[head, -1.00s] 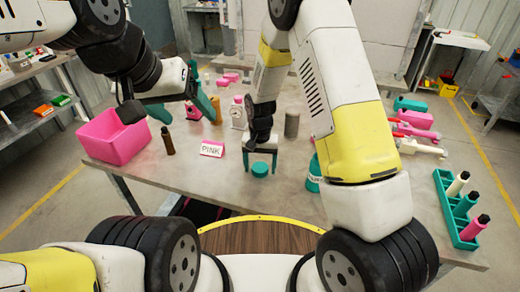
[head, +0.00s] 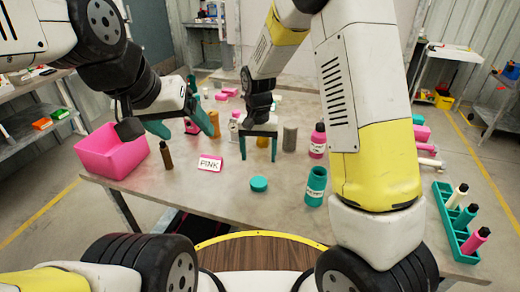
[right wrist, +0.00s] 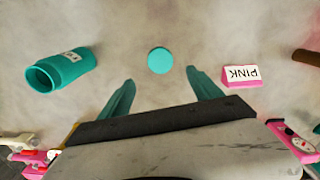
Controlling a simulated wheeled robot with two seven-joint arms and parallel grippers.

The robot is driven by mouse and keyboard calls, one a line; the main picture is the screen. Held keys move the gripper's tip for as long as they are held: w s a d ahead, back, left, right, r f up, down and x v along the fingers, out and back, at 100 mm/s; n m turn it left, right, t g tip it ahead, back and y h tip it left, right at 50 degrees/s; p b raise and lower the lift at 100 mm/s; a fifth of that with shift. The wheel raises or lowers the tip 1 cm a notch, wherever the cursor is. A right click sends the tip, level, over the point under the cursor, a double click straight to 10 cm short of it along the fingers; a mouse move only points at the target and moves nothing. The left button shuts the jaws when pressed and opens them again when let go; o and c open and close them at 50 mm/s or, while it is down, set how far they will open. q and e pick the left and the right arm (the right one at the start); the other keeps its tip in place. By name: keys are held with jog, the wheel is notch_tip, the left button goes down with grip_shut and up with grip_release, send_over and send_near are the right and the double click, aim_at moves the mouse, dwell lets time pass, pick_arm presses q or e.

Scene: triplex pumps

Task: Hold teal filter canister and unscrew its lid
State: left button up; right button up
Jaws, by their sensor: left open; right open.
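The teal filter canister (head: 315,187) stands upright on the table, right of centre, its mouth open and a white label on its side. It also shows in the right wrist view (right wrist: 68,67). A round teal lid (head: 259,184) lies apart from it on the tabletop, to its left. The lid shows ahead of the fingertips in the right wrist view (right wrist: 159,60). My right gripper (head: 258,158) is open and empty, behind the lid and touching neither thing. My left gripper (head: 182,130) is open and empty, further left near the pink bin.
A pink bin (head: 108,160) stands at the table's left edge. A pink sign (head: 210,163) reading PINK and a brown bottle (head: 166,155) are nearby. A pink bottle (head: 318,140) stands behind the canister. A teal rack (head: 455,225) holds bottles at right. The front middle is clear.

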jog(key=s+d+r+t+y, duration=0.1)
jog(key=s+d+r, duration=0.3)
jog(key=r, duration=0.3)
jog(key=s+d+r+n+t+y, duration=0.1)
jog(key=s+d+r+t, duration=0.1)
jog(key=s+d+r, duration=0.3)
jog(key=s+d+r+t, duration=0.1)
jog(key=s+d+r, duration=0.15)
jog(key=r, duration=0.55)
jog(key=s+d+r+t, duration=0.2)
jog(key=s, duration=0.6)
jog(key=shift+s+d+r+n, duration=0.2)
jog(key=shift+s+d+n, duration=0.05)
jog(key=shift+s+n, duration=0.15)
